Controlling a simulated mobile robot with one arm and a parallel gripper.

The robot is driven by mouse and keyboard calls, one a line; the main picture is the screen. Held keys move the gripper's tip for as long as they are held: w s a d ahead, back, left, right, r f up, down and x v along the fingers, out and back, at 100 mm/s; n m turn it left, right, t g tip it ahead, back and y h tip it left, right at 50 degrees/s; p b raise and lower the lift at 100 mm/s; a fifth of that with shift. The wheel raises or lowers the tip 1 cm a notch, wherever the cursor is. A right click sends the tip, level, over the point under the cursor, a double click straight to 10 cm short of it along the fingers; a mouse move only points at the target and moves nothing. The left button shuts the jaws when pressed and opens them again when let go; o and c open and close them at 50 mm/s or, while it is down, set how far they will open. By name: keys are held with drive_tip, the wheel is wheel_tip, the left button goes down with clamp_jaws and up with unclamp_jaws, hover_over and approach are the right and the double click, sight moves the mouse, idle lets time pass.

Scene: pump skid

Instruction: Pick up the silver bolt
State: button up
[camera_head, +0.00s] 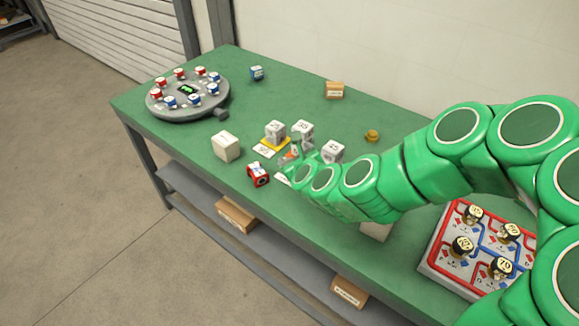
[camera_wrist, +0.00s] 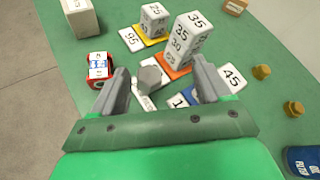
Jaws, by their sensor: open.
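The silver bolt (camera_wrist: 150,78) shows in the wrist view as a grey hexagonal head standing among the numbered blocks. My gripper (camera_wrist: 158,84) is open, with one finger to the left of the bolt and the other to its right. Gaps show between the bolt and both fingers. The bolt's lower part is hard to make out. In the head view my gripper (camera_head: 292,154) is low over the green table, and I cannot clearly make out the bolt there.
Brass pieces (camera_wrist: 261,72) lie right. The green table's (camera_head: 300,85) back is mostly clear.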

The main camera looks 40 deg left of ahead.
drive_tip(key=f+m, duration=0.2)
drive_tip(key=a+f+m+t+h, duration=0.1)
drive_tip(key=f+m, duration=0.1)
drive_tip(key=s+a+f+m+t, duration=0.1)
drive_tip(key=f+m, duration=0.1)
drive_tip(key=shift+h, duration=0.3)
drive_tip(key=shift+s+f+m+t+h, duration=0.1)
drive_tip(key=shift+f+m+t+h, duration=0.2)
drive_tip(key=shift+f+m+t, duration=0.45)
drive_tip(key=shift+x, duration=2.4)
drive_tip(key=c, duration=1.1)
drive_tip(key=shift+r, duration=5)
